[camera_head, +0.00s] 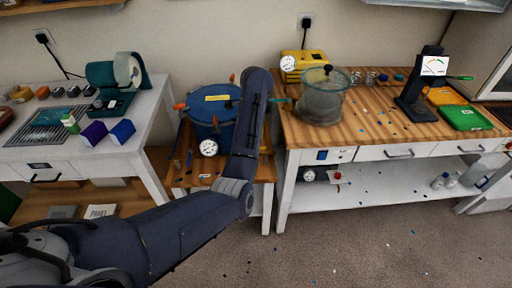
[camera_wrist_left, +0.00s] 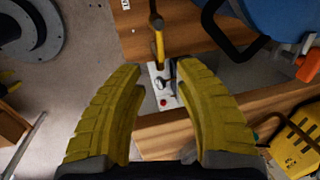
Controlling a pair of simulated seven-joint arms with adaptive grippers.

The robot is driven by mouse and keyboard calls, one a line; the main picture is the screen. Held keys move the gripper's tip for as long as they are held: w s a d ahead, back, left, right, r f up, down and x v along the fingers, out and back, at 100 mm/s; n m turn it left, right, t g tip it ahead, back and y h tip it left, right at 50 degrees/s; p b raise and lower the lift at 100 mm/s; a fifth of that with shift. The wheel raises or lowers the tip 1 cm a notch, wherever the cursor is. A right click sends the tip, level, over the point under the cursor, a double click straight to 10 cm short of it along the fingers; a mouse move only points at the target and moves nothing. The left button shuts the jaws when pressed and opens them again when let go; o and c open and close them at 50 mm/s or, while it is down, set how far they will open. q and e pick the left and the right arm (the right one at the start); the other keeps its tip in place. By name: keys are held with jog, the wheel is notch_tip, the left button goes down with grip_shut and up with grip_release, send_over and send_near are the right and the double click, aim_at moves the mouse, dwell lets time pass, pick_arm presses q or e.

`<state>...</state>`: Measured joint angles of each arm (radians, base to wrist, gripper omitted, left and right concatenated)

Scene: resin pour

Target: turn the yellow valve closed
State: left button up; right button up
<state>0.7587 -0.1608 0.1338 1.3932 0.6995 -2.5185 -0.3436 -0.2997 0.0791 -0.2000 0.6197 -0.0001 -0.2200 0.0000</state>
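A yellow lever (camera_wrist_left: 159,45) with a dark end shows in the left wrist view, ahead of and between my left fingertips. It appears to be the yellow valve; I cannot tell how far it is turned. A white plate (camera_wrist_left: 158,72) with a red button shows just below it. My left gripper (camera_wrist_left: 168,72) is open, its two yellow ribbed fingers apart with nothing held between them. Whether they touch the lever is not clear. In the head view my left arm hides the gripper and the lever. My right gripper is not in view.
A blue pot (camera_head: 222,128) with orange clamps and a gauge stands on the small wooden stand, close to my arm. A clear chamber (camera_head: 322,98) and a yellow pump (camera_head: 299,60) stand on the right bench. A narrow gap separates stand and bench.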

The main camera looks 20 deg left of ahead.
pick_arm(q)
jog(key=f, duration=0.4)
jog(key=w+f, duration=0.1)
jog(key=f, duration=0.3)
jog(key=w+a+f, duration=0.1)
jog(key=f, duration=0.4)
jog(key=shift+w, duration=0.2)
jog(key=shift+o, duration=0.4)
grip_shut()
